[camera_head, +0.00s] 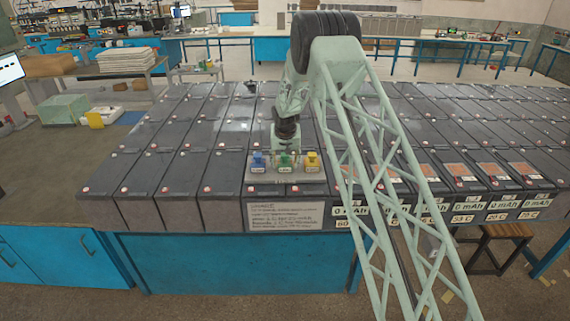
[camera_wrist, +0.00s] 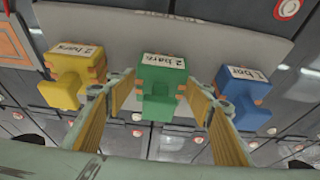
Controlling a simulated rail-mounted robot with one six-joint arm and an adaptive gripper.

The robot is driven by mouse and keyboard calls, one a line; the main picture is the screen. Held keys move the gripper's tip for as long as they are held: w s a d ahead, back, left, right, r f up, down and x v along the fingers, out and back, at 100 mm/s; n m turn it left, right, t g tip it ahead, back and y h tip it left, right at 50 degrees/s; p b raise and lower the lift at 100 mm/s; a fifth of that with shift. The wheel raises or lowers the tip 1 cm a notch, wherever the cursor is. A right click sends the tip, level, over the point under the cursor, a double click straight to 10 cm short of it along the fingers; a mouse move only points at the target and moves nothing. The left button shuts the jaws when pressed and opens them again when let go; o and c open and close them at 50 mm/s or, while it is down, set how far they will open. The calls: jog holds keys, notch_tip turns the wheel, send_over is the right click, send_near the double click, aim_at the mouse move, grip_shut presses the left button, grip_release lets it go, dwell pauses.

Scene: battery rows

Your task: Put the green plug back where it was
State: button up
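The green plug (camera_head: 284,160) sits in the middle of a small grey panel (camera_head: 317,178) on the front battery row, between a blue plug (camera_head: 258,161) and a yellow plug (camera_head: 312,160). In the wrist view the green plug (camera_wrist: 162,93) is centred, with a "2 bars" label on it. My gripper (camera_wrist: 160,104) is open, with one finger on each side of the green plug and visible gaps to it. The yellow plug (camera_wrist: 72,82) and the blue plug (camera_wrist: 242,97) stand just outside the fingers. In the head view the fingertips are too small to make out.
Rows of dark batteries (camera_head: 161,175) fill the table around the panel. A white notice (camera_head: 289,217) hangs on the front below it. Batteries with "0 mAh" labels (camera_head: 465,205) stand to the right. The blue and yellow plugs leave little side room around my fingers.

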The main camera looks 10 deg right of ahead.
jog(key=shift+o, duration=0.5)
jog(key=shift+r, duration=0.15)
jog(key=shift+r, duration=0.15)
jog(key=b+v, duration=0.1)
jog(key=v, duration=1)
jog(key=shift+s+r, duration=0.2)
jog(key=shift+r, duration=0.1)
dwell(0.7)
